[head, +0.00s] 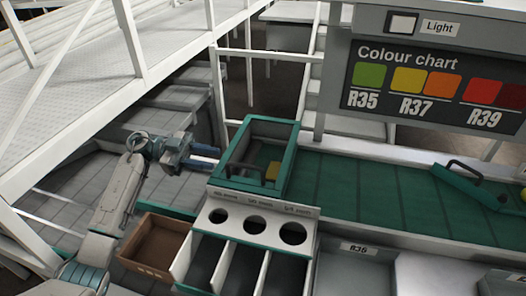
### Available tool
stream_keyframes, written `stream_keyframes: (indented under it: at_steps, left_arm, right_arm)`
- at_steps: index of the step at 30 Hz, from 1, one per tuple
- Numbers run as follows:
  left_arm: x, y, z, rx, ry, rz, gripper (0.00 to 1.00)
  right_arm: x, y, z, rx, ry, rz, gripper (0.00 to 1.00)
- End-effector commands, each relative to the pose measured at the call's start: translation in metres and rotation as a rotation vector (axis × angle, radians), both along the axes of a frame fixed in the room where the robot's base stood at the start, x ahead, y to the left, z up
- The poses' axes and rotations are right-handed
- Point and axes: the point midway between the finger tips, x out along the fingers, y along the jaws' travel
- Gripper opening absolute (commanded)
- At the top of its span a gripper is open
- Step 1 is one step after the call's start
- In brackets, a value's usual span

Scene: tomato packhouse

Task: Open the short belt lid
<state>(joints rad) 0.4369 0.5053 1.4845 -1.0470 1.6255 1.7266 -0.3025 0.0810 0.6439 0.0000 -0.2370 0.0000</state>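The short belt lid (287,160) looks like a teal frame with a see-through panel, at the left end of the green belt. It appears to lie down over the belt end. A black handle (247,172) sits near its front edge. My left gripper (212,158) is just left of the lid, with its two blue fingers pointing right toward it. The fingers are apart with nothing seen between them. Whether a fingertip touches the lid's side cannot be told. My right gripper is not in view.
A sizing panel with round holes (255,222) and open chutes stands in front of the lid. A brown crate (152,262) is at lower left. The green belt (365,190) runs right, with a black-handled teal bar (470,188). A colour chart board (435,85) stands behind.

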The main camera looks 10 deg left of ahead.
Motion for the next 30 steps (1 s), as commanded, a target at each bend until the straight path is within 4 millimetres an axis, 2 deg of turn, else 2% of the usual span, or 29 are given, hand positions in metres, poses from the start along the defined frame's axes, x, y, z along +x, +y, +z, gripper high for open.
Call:
stream_keyframes:
  at_steps: [5,15,21,30]
  left_arm:
    - [-0.002,-0.009,0.000,0.016,0.014,-0.018,0.33]
    - [-0.004,-0.073,0.002,0.011,0.011,-0.018,0.33]
    - [-0.005,-0.098,0.000,0.013,0.011,-0.016,0.33]
    - [-0.005,-0.106,-0.002,0.014,0.010,-0.015,0.33]
  right_arm:
    - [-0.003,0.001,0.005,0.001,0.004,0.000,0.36]
    - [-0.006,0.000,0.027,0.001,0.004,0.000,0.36]
    - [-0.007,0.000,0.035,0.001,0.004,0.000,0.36]
    - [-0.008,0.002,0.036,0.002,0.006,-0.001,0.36]
